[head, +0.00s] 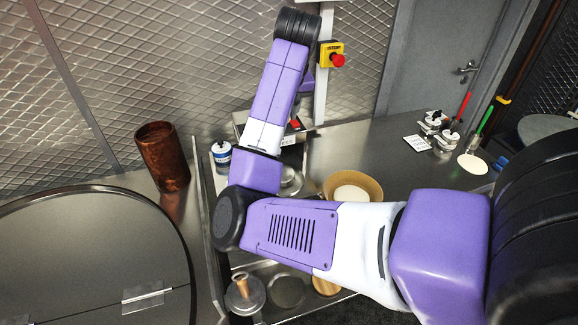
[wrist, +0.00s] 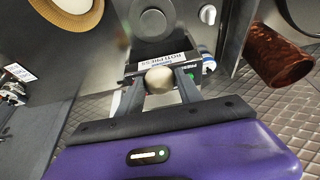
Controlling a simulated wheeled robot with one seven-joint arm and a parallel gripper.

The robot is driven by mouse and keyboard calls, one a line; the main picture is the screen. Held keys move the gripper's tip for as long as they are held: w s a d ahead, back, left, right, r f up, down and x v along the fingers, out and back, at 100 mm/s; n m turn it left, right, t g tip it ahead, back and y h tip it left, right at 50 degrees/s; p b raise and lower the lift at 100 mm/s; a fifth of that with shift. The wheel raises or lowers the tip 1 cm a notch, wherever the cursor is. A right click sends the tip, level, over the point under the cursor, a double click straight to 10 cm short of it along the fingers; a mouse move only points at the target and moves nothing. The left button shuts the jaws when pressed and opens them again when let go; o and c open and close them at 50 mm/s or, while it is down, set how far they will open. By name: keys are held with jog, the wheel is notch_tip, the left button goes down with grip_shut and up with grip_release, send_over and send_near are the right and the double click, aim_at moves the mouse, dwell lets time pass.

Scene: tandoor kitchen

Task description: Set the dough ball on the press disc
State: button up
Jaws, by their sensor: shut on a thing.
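The pale, round dough ball (wrist: 159,80) is between the two fingers of my gripper (wrist: 160,88) in the wrist view, and the gripper is shut on it. The grey press disc (wrist: 152,22) lies just beyond the ball in the wrist view, in front of a labelled press body (wrist: 160,59). The ball is apart from the disc's centre; its height above the press is hard to tell. In the head view part of the press disc (head: 291,181) shows beside my arm. My gripper and the ball are hidden behind my arm there.
A tan bowl (head: 370,183) with white contents stands right of the press. A brown copper-coloured cup (head: 162,157) and a blue-and-white jar (head: 221,156) stand left. A red emergency button (head: 337,60) is on the post. Small containers (head: 443,139) sit on the right counter.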

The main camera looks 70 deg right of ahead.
jog(key=shift+s+d+f, duration=0.1)
jog(key=shift+s+f, duration=0.1)
jog(key=shift+f, duration=0.95)
jog(key=shift+d+f, duration=0.2)
jog(key=shift+f, duration=0.2)
jog(key=shift+a+f, duration=0.1)
jog(key=shift+f, duration=0.5)
send_over(283, 172)
jog(key=s+a, duration=0.1)
jog(key=f, duration=0.9)
jog(key=shift+a+f, duration=0.2)
jog(key=shift+f, duration=0.15)
jog(key=shift+d+f, duration=0.1)
jog(key=shift+f, duration=2.4)
jog(key=shift+f, duration=0.25)
